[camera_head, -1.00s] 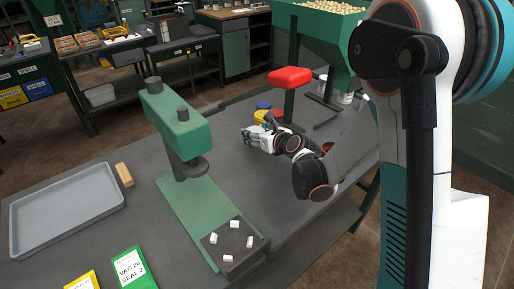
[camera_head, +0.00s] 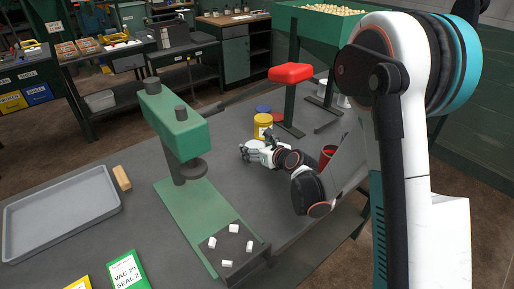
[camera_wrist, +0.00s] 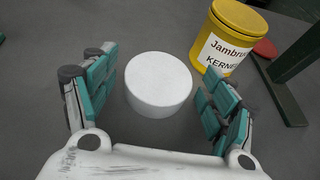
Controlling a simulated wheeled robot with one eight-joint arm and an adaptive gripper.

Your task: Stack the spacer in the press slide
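A white round disc (camera_wrist: 158,84), apparently the spacer, lies flat on the grey bench in the wrist view. My gripper (camera_wrist: 156,72) is open, with one teal finger on each side of the disc and a gap at both sides. In the head view my gripper (camera_head: 248,151) is low over the bench, right of the green press (camera_head: 178,128); the disc cannot be made out there. The press slide (camera_head: 232,244) is a dark square plate with several small white blocks on it, at the front end of the press's green base.
A yellow labelled jar (camera_wrist: 230,38) stands close beyond the right finger. A red-topped stand (camera_head: 290,74) is behind it, and a red container (camera_head: 327,155) is near my arm. A grey tray (camera_head: 60,212), a wooden block (camera_head: 122,178) and a green card (camera_head: 126,272) lie left.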

